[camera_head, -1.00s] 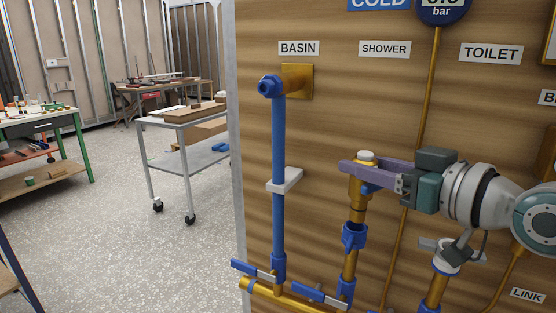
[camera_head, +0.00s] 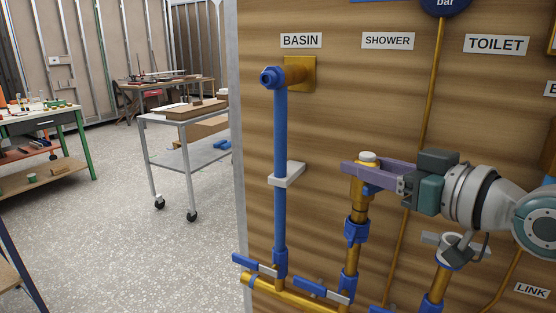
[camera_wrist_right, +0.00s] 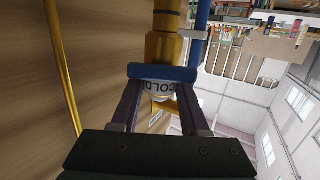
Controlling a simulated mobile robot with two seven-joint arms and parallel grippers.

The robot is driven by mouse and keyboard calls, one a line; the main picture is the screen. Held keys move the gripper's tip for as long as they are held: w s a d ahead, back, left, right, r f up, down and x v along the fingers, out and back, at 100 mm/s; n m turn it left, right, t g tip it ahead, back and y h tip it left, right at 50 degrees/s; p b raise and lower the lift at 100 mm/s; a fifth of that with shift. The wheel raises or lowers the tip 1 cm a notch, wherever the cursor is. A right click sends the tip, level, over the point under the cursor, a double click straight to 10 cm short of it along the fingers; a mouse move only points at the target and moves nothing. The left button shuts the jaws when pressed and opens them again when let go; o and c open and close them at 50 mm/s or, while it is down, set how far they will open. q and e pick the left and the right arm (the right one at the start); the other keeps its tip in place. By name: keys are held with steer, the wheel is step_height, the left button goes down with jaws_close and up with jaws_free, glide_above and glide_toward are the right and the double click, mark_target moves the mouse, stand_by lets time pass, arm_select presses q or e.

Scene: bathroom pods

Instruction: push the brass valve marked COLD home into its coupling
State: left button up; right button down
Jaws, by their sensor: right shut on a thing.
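The brass valve (camera_head: 358,192) stands upright in the head view, with a white cap on top. In the right wrist view the cap (camera_wrist_right: 158,87) reads COLD, and the brass body (camera_wrist_right: 163,47) lies beyond it. My right gripper (camera_head: 354,170) is shut on the valve just below the cap, its purple fingers on either side. The blue coupling (camera_head: 356,230) is directly below, on the brass pipe (camera_head: 350,260). The valve's lower brass end meets the coupling's top; how deep it sits cannot be told. My left gripper is not in view.
The blue basin pipe (camera_head: 280,150) with its white bracket (camera_head: 287,174) stands left of the valve. Blue lever handles (camera_head: 316,286) are below. A thin brass pipe (camera_head: 428,110) and another white-collared pipe (camera_head: 446,260) are to the right. The wooden panel (camera_head: 335,110) is close behind.

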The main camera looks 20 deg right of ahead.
steer(key=shift+f+b, duration=0.4)
steer(key=shift+f, duration=0.15)
steer(key=shift+f+b, duration=0.4)
steer(key=shift+f, duration=0.15)
steer(key=shift+c, duration=1.6)
jaws_free()
steer(key=shift+s, duration=0.1)
steer(key=v, duration=0.9)
steer(key=shift+s+p, duration=0.3)
steer(key=shift+s, duration=0.05)
steer(key=shift+d+r, duration=0.1)
steer(key=shift+d, duration=0.05)
